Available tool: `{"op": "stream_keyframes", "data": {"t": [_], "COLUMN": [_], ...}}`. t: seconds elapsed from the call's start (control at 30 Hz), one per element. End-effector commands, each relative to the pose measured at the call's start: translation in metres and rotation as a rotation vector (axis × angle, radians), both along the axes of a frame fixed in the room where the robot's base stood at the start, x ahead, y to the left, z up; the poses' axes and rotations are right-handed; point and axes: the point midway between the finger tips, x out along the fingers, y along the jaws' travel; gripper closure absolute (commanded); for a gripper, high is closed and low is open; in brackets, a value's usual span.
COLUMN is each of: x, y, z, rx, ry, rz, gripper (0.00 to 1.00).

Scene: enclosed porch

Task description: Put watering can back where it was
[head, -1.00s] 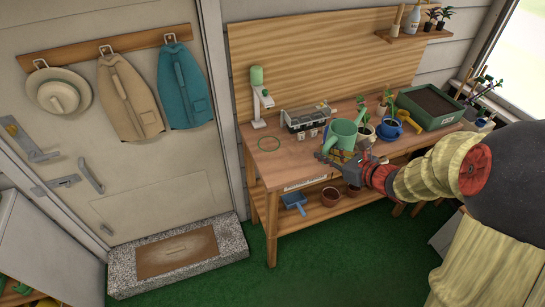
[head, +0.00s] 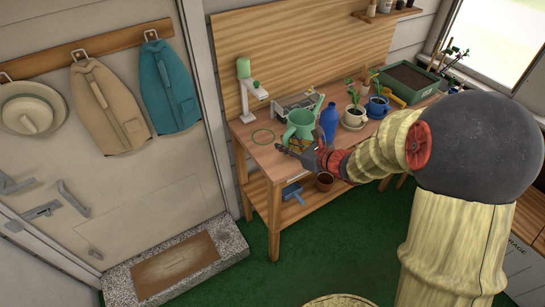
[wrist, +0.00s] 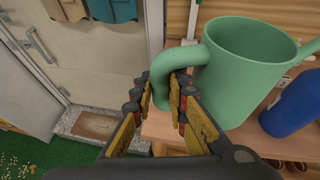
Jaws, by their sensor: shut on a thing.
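The green watering can (head: 299,127) is over the workbench's front left part, just right of a thin green ring (head: 263,136) marked on the bench top. It also fills the upper right of the wrist view (wrist: 245,65). My gripper (head: 295,148) is at the can's near side. In the wrist view my gripper's fingers (wrist: 166,95) are closed around the can's curved handle (wrist: 178,60). The can looks upright. I cannot tell whether its base touches the bench or hangs just above it.
A blue bottle (head: 329,122) stands close right of the can. A white-and-green lamp (head: 247,88) and a grey tray (head: 296,104) are behind it. Potted plants (head: 354,115) and a green planter box (head: 407,82) stand farther right. The bench top (head: 248,128) around the ring is clear.

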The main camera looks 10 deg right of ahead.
Motion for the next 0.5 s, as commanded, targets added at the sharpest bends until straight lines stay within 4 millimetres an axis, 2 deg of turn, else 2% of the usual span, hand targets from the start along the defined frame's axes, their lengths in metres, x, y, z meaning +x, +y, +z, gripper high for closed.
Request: {"op": "stream_keyframes", "data": {"t": [0.03, 0.2, 0.3, 0.5], "x": [0.01, 0.032, 0.041, 0.049], "y": [0.008, 0.02, 0.025, 0.029], "z": [-0.008, -0.037, -0.048, -0.057], "rx": [0.001, 0.0, 0.0, 0.0], "ry": [0.0, 0.0, -0.001, -0.002], "rz": [0.005, 0.003, 0.002, 0.0], "gripper": [1.0, 1.0, 1.0, 1.0]}}
